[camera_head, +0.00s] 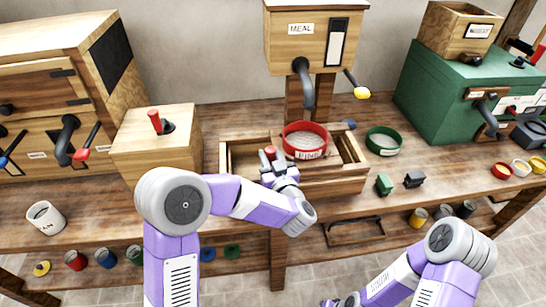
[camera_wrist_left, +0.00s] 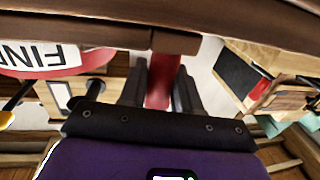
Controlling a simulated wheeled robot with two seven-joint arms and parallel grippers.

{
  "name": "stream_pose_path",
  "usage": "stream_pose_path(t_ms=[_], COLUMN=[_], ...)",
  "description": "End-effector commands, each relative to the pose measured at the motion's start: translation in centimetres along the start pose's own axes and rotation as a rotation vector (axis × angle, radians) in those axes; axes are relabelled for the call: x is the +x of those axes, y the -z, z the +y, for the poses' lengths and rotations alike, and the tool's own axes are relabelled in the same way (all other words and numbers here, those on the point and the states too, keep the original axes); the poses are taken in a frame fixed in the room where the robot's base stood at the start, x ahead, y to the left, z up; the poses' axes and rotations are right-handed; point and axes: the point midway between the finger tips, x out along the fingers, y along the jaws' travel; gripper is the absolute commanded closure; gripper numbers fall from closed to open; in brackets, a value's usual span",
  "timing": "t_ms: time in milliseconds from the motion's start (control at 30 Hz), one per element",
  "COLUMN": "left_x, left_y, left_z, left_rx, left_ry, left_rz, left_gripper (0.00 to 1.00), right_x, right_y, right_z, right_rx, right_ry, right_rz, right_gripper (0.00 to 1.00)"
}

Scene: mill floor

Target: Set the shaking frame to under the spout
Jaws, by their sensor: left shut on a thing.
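The shaking frame (camera_head: 350,180) is a wooden tray-like frame on the bench, below the MEAL box (camera_head: 290,45). A dark curved spout (camera_head: 306,82) hangs from that box, its mouth just above and behind the red sieve in the picture. The red sieve (camera_head: 304,153), marked FINE, sits on the frame; its rim also shows in the left wrist view (camera_wrist_left: 40,60). My left gripper (camera_head: 271,160) is at the frame's front left, shut on a red handle (camera_wrist_left: 160,82). My right gripper (camera_head: 345,301) is low at the bottom edge, its jaws unclear.
A green sieve (camera_head: 383,141) lies right of the frame. Small green (camera_head: 384,184) and dark (camera_head: 414,179) blocks stand near the front. A wooden box with a red knob (camera_head: 155,145) stands left, a green chest (camera_head: 450,95) right. A white mug (camera_head: 46,217) is far left.

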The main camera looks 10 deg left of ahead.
Motion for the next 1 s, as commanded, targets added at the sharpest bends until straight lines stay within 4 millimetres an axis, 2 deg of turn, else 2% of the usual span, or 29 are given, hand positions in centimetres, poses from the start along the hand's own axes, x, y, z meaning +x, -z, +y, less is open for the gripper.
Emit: stream_pose_path(t_ms=[333,367,467,767,867,1000], left_x=[-0.2,-0.2,-0.2,-0.3,-1.2,-3.6], left_y=[0.0,0.0,0.0,0.0,0.1,0.1], left_z=[0.5,0.5,0.5,0.4,0.5,0.5], left_rx=[-0.002,-0.002,-0.002,-0.001,0.000,0.001], left_ry=[-0.012,-0.012,-0.011,-0.008,-0.011,-0.013], left_rz=[-0.002,-0.002,-0.001,-0.001,-0.001,-0.001], left_gripper=[1.00,0.63,0.49,0.49,0.49,0.49], right_x=[0.0,0.0,0.0,0.0,-0.2,-0.6], right_y=[0.0,0.0,0.0,0.0,0.0,0.0], right_z=[0.0,0.0,0.0,0.0,-0.1,-0.2], right_rx=[0.000,0.000,0.000,0.000,0.000,0.000], right_ry=[0.000,0.000,0.000,0.000,0.000,0.000], right_rz=[0.000,0.000,0.000,0.000,0.000,0.000], right_gripper=[0.57,0.57,0.57,0.57,0.57,0.57])
